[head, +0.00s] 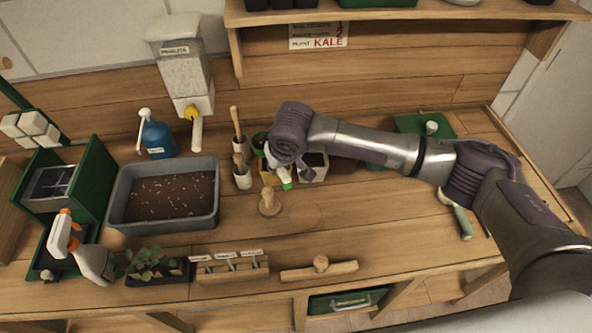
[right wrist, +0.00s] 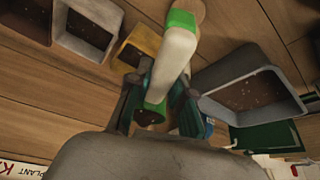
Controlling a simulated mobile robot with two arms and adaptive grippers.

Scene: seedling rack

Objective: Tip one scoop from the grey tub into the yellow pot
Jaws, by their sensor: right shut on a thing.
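The grey tub (head: 113,205), holding dark soil with pale specks, stands at the left of the bench and shows at the right of the right wrist view (right wrist: 262,75). The yellow pot (right wrist: 146,38) has dark contents and sits upper middle in the right wrist view; my arm mostly hides it in the head view. My right gripper (right wrist: 158,88) is shut on a white tool with a green end (right wrist: 172,52), apparently the scoop, close beside the yellow pot. Whether the scoop holds soil cannot be seen. My left gripper is not in view.
A wooden tamper (head: 269,205) stands in front. A spray bottle (head: 92,262) is front left. The front right bench is mostly clear.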

